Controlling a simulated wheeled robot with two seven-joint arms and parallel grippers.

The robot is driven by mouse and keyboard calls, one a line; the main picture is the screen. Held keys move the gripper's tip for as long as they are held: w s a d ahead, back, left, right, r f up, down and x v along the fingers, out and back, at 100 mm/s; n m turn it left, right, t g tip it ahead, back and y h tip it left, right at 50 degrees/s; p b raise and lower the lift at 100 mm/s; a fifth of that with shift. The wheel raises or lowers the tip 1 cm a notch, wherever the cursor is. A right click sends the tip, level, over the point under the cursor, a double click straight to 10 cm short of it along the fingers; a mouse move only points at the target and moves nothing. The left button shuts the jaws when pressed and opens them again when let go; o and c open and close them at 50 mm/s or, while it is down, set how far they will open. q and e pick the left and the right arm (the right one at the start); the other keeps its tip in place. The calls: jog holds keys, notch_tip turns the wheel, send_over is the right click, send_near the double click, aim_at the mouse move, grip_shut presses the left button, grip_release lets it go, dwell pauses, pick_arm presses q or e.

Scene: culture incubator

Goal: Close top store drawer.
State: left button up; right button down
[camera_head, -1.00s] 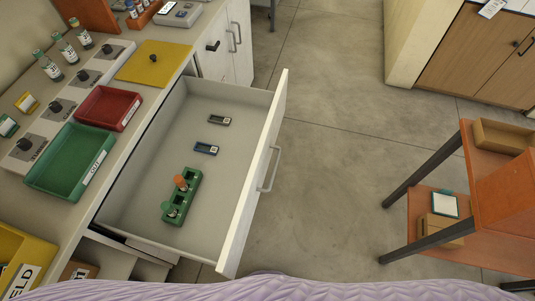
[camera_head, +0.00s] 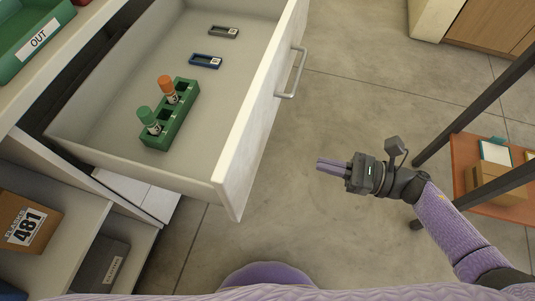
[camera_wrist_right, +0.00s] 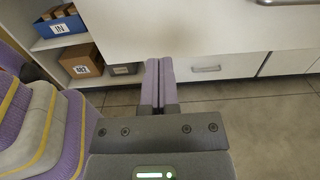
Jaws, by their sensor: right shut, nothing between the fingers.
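The top store drawer (camera_head: 248,130) stands pulled out, with a white front and a metal bar handle (camera_head: 291,74) on its outer face. Inside it are a green rack (camera_head: 172,128) with a green-capped and an orange-capped vial, a blue-framed slide (camera_head: 206,61) and a grey one (camera_head: 223,32). My right gripper (camera_head: 320,166) is shut and empty, to the right of the drawer front and apart from it. The right wrist view shows its closed purple fingers (camera_wrist_right: 158,85) before the white drawer front (camera_wrist_right: 180,28), with part of the handle (camera_wrist_right: 290,2) at the top edge. My left gripper is not in view.
A green OUT tray (camera_head: 30,40) sits on the counter at left. An orange-topped rack (camera_head: 465,160) with dark legs stands at right. Floor between is clear.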

aim_at(256, 147)
jog(key=x, duration=1)
jog(key=shift+a+b, duration=0.25)
jog(key=shift+b, duration=0.1)
jog(key=shift+w+a, duration=0.25)
jog(key=shift+a, duration=0.3)
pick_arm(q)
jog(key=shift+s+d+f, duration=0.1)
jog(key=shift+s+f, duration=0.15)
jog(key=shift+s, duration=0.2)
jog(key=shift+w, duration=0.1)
pick_arm(e)
jog(key=shift+a, duration=0.1)
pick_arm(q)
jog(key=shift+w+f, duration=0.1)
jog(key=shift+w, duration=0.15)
pick_arm(e)
jog(key=shift+a, duration=0.1)
